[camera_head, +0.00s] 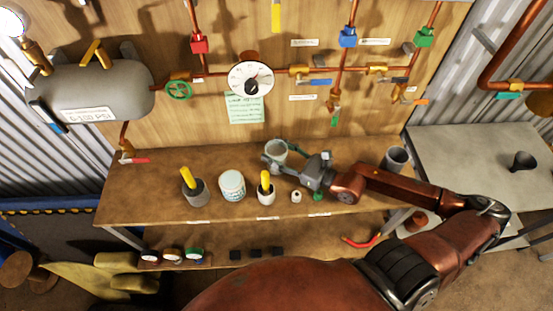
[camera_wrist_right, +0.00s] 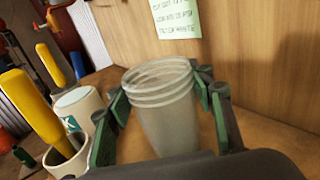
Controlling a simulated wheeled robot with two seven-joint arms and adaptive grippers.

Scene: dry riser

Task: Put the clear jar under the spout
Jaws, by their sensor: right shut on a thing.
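The clear jar (camera_head: 276,149) is a ribbed, translucent cup near the back of the wooden bench. My right gripper (camera_head: 286,163) is shut around its sides. In the right wrist view the jar (camera_wrist_right: 164,105) stands between the two green-padded fingers, its mouth open and upward. Its base is hidden, so I cannot tell whether it touches the bench. Another outlet with a red handle (camera_head: 132,159) hangs at the left, below the grey tank. My left gripper is not in view.
Left of the jar on the bench stand a grey cup (camera_head: 195,193) with a yellow handle, a white tub (camera_head: 232,185) and a white cup (camera_head: 266,195) with a yellow handle. A small white item (camera_head: 296,196) lies near my wrist. A grey cup (camera_head: 397,158) stands right.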

